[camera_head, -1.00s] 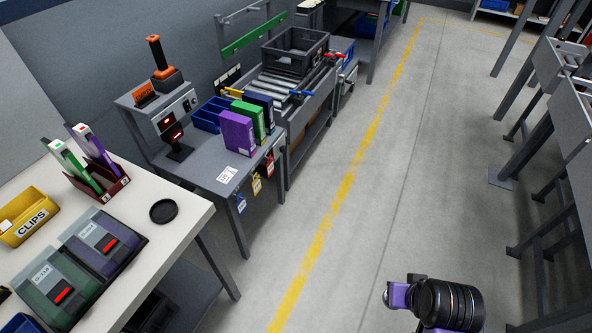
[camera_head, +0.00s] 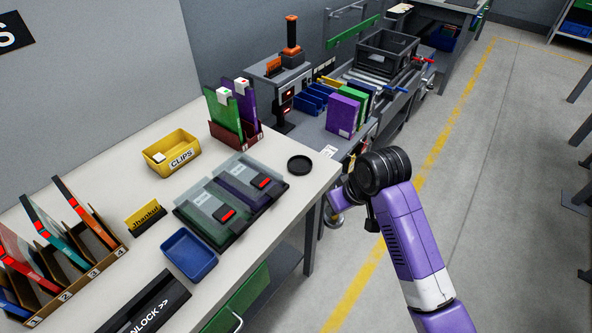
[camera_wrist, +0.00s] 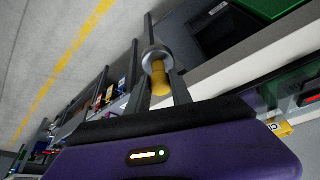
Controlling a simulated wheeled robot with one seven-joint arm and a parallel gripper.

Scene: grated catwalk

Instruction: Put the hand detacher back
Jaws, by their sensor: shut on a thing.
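My gripper (camera_wrist: 158,88) is shut on the hand detacher (camera_wrist: 157,60), a small thing with a yellow grip and a silver round end, seen between the two dark fingers in the wrist view. In the head view my gripper is beside the right edge of the white table (camera_head: 318,181), over the gap by the floor, and my arm partly hides it. A flat black round dish (camera_head: 299,164) lies empty on the table near that edge, up and left of my gripper.
Two cases with red latches (camera_head: 228,200) lie left of the dish. A red rack of folders (camera_head: 235,130), a yellow clips bin (camera_head: 171,151) and a blue tray (camera_head: 189,254) also stand on the table. A grey bench (camera_head: 310,132) stands behind; the aisle floor at right is clear.

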